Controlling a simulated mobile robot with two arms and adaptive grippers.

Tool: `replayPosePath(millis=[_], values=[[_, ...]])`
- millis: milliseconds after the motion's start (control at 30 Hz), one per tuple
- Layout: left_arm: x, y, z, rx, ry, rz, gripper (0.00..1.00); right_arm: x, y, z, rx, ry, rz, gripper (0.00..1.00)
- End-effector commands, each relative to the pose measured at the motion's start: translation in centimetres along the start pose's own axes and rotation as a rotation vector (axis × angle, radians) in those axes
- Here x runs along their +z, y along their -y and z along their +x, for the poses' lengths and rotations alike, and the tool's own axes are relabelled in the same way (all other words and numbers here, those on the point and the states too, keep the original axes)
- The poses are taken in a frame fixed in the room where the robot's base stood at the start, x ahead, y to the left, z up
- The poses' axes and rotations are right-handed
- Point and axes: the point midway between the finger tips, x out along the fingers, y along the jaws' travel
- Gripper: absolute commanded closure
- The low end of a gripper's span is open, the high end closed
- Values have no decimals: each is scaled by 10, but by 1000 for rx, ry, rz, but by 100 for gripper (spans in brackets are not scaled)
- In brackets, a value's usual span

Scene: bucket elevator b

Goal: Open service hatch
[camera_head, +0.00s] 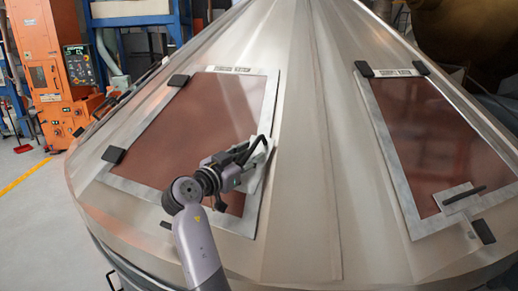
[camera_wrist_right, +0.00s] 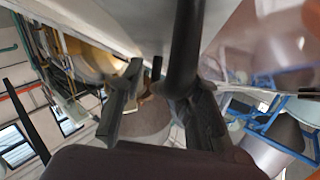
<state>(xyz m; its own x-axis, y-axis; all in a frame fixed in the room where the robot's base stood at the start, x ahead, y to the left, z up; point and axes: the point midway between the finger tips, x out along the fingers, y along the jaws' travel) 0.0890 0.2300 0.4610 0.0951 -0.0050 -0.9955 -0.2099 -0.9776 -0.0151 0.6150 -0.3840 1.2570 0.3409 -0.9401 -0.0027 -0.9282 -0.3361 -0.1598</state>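The left service hatch (camera_head: 165,130) is a reddish-brown panel in a pale metal frame on the sloping metal cone. It lies flat and looks closed. Its black handle (camera_head: 258,143) is on a pale plate at the lower right of the hatch, partly hidden by my gripper. My right gripper (camera_head: 242,157) is at this handle. In the right wrist view, the fingers (camera_wrist_right: 160,90) are apart, and the dark handle bar (camera_wrist_right: 185,45) runs down close to the right finger. I cannot tell whether they touch. My left gripper is not in view.
A second hatch (camera_head: 425,130) with a black handle (camera_head: 464,200) is on the right side of the metal cone (camera_head: 305,130). Black latch pads sit around both frames. An orange machine (camera_head: 50,70) and a blue frame (camera_head: 140,20) stand at the back left. Floor shows at the left.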

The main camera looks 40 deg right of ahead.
Motion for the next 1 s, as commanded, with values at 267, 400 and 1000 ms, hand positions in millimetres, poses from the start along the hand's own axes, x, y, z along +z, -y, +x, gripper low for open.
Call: replayPosePath(millis=[267,400,1000], values=[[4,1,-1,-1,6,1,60,0,1,-2,0,0,0,68],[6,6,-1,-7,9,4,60,0,0,-2,0,0,0,72],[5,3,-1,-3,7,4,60,0,0,-1,0,0,1,100]])
